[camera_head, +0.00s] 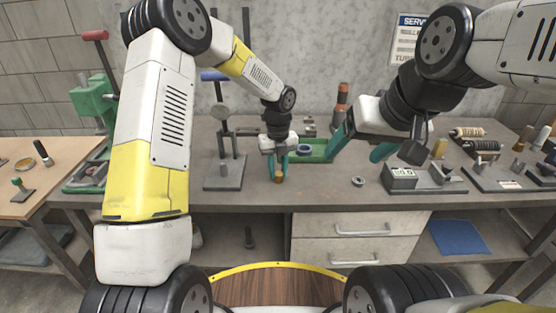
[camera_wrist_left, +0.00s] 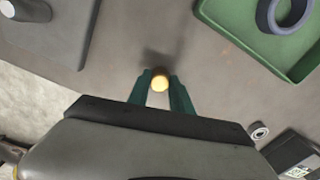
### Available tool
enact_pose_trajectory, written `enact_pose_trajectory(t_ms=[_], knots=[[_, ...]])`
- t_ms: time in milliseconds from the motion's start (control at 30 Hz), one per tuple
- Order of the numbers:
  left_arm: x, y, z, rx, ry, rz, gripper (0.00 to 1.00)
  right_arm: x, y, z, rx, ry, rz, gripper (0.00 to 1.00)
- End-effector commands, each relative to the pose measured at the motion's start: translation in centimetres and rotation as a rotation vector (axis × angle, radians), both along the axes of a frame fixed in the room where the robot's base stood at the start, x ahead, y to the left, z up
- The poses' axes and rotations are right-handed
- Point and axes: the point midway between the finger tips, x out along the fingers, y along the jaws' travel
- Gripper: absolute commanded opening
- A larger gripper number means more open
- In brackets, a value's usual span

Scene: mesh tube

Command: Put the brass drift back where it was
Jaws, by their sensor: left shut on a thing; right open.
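My left gripper (camera_head: 279,177) is above the front-middle of the grey workbench (camera_head: 330,195), shut on the brass drift (camera_head: 279,174). The drift hangs roughly upright, its lower end below the fingertips. In the left wrist view the drift's round yellow end (camera_wrist_left: 160,83) shows between the green fingers (camera_wrist_left: 160,85), with a shadow on the bench beside it. I cannot tell whether its lower end touches the bench.
The green tray (camera_wrist_left: 232,38) holds a dark ring (camera_wrist_left: 285,14). A small metal ring (camera_head: 358,181) lies on the bench to the right, near a digital gauge (camera_head: 402,174). A grey press stand (camera_head: 225,172) stands left of the left gripper. Bare bench lies in front of the tray.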

Motion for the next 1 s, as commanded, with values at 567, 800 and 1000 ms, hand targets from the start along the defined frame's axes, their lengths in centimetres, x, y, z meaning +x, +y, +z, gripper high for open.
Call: enact_pose_trajectory(t_ms=[567,800,1000], knots=[[0.0,0.0,-0.3,0.000,0.000,0.001,0.48,0.0,0.0,0.0,0.000,0.000,0.000,0.74],[0.1,0.0,1.6,-0.002,-0.003,0.002,0.48,0.0,0.0,0.0,0.000,0.000,0.000,0.74],[0.2,0.0,5.9,-0.002,-0.005,0.003,0.48,0.0,0.0,0.0,0.000,0.000,0.000,0.74]])
